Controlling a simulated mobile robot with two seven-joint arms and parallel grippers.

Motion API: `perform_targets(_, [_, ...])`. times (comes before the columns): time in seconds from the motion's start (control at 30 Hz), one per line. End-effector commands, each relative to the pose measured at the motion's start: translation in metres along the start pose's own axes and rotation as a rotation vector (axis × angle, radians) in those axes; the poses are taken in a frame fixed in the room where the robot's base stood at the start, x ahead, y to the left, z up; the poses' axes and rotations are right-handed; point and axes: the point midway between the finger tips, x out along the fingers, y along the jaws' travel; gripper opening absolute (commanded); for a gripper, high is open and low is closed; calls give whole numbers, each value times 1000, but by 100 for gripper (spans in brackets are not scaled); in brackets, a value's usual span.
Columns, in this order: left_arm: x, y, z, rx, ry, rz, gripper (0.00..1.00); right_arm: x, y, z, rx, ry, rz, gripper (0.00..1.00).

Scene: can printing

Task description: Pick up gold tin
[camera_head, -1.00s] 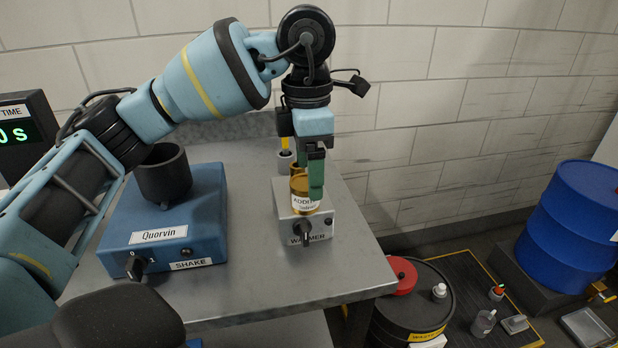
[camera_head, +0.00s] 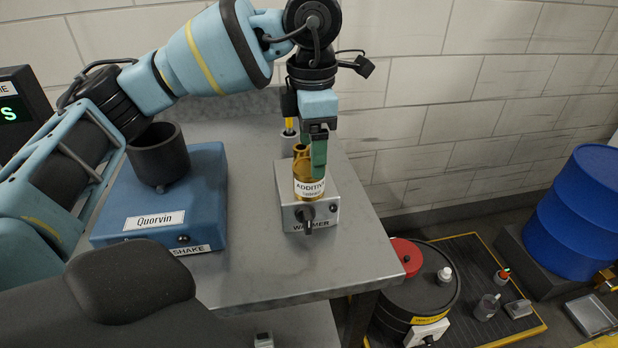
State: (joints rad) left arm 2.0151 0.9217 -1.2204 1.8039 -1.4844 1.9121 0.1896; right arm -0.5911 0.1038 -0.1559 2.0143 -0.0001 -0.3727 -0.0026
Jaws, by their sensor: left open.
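The gold tin (camera_head: 309,184) stands upright on the grey warmer box (camera_head: 333,206) on the metal table. It has a white label that reads "ADDITIVE". My left gripper (camera_head: 316,165) reaches down from above with its green fingers at the tin. One finger overlaps the tin's right side in the picture; the other is mostly hidden behind the tin and the near finger. The left gripper is open. My right gripper is not in view.
A blue shaker box (camera_head: 205,200) labelled "Quorvin" holds a dark cup (camera_head: 158,157) left of the warmer. A small grey holder (camera_head: 289,145) stands behind the tin. A black drum (camera_head: 440,300) and a blue barrel (camera_head: 580,215) stand on the right. The table's front is clear.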

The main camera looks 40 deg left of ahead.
Motion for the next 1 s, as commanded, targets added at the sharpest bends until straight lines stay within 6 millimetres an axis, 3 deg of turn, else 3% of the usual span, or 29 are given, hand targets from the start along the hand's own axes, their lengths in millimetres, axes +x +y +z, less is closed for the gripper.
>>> perform_targets(0.33, [44, 3, -5, -1, 3, -1, 77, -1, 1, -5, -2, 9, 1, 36])
perform_targets(0.67, [50, 3, -4, -1, 1, 0, 77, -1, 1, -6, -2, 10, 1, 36])
perform_targets(1.0, [50, 3, -4, -1, 1, 0, 32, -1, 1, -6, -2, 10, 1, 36])
